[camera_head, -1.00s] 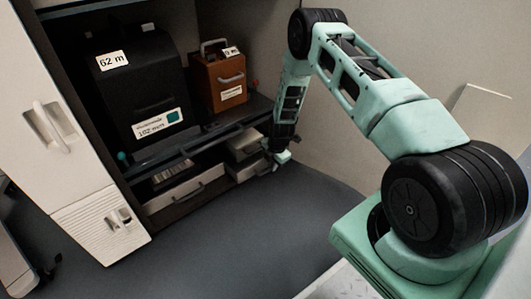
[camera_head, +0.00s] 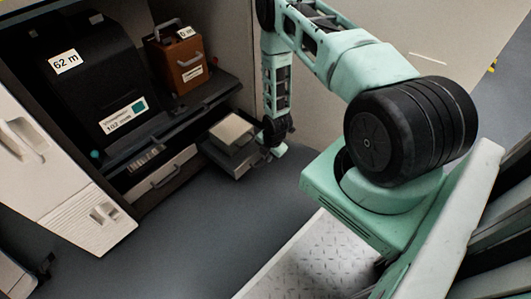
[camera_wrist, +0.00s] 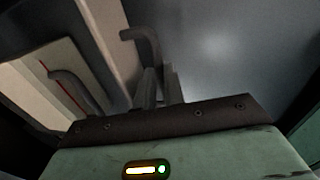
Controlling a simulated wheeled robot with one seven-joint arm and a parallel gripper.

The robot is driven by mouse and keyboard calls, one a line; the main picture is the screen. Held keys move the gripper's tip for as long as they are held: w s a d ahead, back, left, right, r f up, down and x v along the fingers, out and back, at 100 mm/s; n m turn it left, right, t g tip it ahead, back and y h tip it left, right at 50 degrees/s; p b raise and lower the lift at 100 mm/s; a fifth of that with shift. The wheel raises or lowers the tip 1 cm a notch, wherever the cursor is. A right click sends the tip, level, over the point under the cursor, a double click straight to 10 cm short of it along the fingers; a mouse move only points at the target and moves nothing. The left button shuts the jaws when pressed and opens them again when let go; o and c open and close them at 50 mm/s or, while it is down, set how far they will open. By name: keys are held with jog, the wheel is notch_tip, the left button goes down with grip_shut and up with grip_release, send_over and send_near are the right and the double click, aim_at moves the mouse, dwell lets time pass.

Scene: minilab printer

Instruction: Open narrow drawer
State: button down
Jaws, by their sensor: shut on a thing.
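The narrow drawer (camera_head: 238,163) is at the lower right of the dark cabinet, pulled out over the floor in the head view. A pale, flat-topped block (camera_head: 231,130) sits in or on it. My gripper (camera_head: 274,148) is at the drawer's front, shut on its handle. In the wrist view the fingers (camera_wrist: 158,87) meet the grey bent handle (camera_wrist: 143,40). The exact contact is dark and partly hidden by the gripper's body.
The wide drawer (camera_head: 163,180) beside it is shut, and its handle (camera_wrist: 72,92) shows in the wrist view. A black machine (camera_head: 110,85) and a brown box (camera_head: 176,62) stand on the shelf above. The grey floor (camera_head: 215,225) in front is clear.

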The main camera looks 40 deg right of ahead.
jog(key=c, duration=1.5)
grip_release()
jog(key=s+r+p, duration=0.1)
jog(key=r+p, duration=0.1)
jog(key=r, duration=0.3)
jog(key=s+r+p, duration=0.1)
jog(key=r+p, duration=0.2)
jog(key=r, duration=0.3)
jog(key=s+r+p, duration=0.1)
jog(key=r+p, duration=0.1)
jog(key=r, duration=0.4)
jog(key=shift+d, duration=0.15)
